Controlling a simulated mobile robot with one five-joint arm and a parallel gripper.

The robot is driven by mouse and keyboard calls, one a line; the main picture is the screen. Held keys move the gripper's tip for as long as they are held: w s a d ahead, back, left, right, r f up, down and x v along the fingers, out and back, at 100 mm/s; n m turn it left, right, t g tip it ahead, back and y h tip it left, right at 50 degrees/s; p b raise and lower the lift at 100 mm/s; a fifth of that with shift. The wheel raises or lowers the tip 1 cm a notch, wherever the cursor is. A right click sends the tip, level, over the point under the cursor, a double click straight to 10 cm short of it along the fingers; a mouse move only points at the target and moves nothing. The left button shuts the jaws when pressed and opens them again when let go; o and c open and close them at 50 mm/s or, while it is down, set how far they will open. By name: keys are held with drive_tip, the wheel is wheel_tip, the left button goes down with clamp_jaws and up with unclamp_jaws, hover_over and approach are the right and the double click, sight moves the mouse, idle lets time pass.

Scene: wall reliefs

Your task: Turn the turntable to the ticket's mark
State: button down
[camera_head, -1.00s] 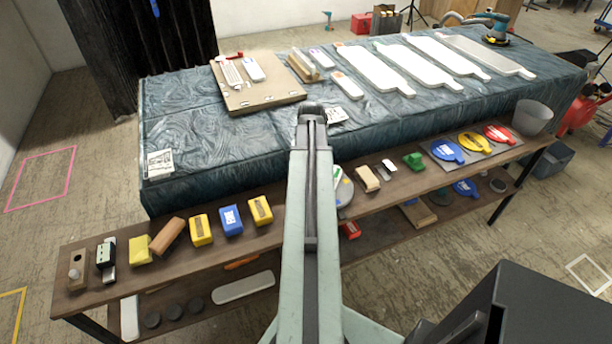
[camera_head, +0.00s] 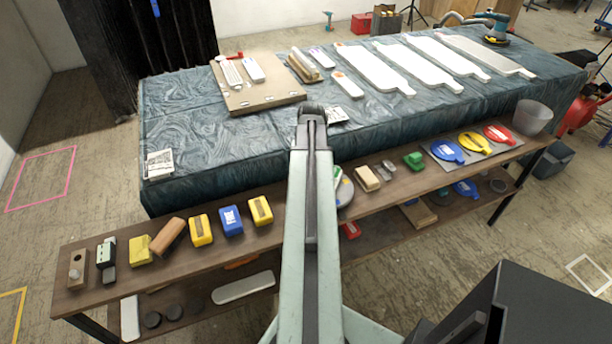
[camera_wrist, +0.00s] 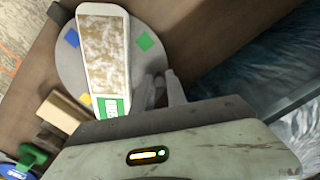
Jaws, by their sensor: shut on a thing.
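The turntable (camera_wrist: 70,65) is a grey round disc in the wrist view, with blue, green and yellow square marks near its rim. A long white plate (camera_wrist: 103,55) with a mottled brown panel and a green-and-white label lies across it. My gripper (camera_wrist: 160,88) is at the disc's right edge, its fingers shut around a small grey part there that is mostly hidden. In the head view the turntable (camera_head: 346,192) shows only in part, as my arm covers its left side. I cannot tell which thing is the ticket.
The turntable is on a wooden shelf (camera_head: 285,232) with yellow and blue blocks to its left. A wooden block (camera_head: 366,179), a green piece (camera_head: 413,160) and coloured discs stand to its right. Behind is a sheeted table (camera_head: 215,140) with white boards.

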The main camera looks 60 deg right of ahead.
drive_tip(key=shift+w+a, duration=0.1)
drive_tip(key=shift+a, duration=0.2)
drive_tip(key=shift+d, duration=0.3)
